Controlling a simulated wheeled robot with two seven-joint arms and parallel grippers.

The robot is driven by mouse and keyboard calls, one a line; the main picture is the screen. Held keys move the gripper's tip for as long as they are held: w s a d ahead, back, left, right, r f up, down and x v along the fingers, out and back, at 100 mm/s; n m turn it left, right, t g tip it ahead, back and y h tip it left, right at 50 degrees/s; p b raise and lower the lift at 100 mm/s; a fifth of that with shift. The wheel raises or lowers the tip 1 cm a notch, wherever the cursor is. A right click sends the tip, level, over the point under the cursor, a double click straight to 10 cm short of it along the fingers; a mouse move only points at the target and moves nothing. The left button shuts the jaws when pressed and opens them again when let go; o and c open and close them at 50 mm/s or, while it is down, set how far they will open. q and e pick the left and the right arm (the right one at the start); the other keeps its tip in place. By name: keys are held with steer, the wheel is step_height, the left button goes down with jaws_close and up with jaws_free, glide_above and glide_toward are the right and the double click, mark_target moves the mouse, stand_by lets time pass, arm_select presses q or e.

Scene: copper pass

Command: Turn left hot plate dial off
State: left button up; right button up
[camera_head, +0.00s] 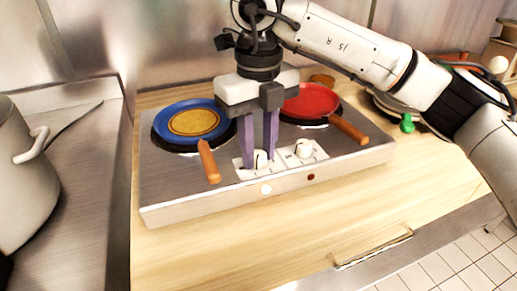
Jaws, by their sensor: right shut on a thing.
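The hot plate (340,163) is a silver two-burner unit on a wooden counter. Its left dial (261,160) is a white knob on a white panel at the front middle. The right dial (304,147) is a similar white knob beside it. My right gripper (259,158) points down over the left dial, with its purple fingers closed around it. The fingers hide part of the dial, and its exact setting cannot be read. My left gripper is not in view.
A blue pan (176,113) with a yellow disc inside stands on the left burner. A red pan (312,99) stands on the right burner. Both wooden handles point toward the front. A large grey pot (22,185) stands at the far left. The counter front is clear.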

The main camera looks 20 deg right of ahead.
mark_target(258, 153)
steer(key=m, duration=0.5)
steer(key=shift+m+b, duration=0.3)
steer(key=shift+b, duration=0.05)
steer(key=m, duration=0.5)
steer(key=shift+r+m+b, duration=0.1)
steer(key=shift+m+b, duration=0.25)
steer(key=shift+m, duration=0.05)
steer(key=o, duration=1.1)
steer(key=shift+c, duration=0.2)
step_height(258, 153, up, 10)
steer(key=p, duration=0.1)
steer(key=shift+r, duration=0.15)
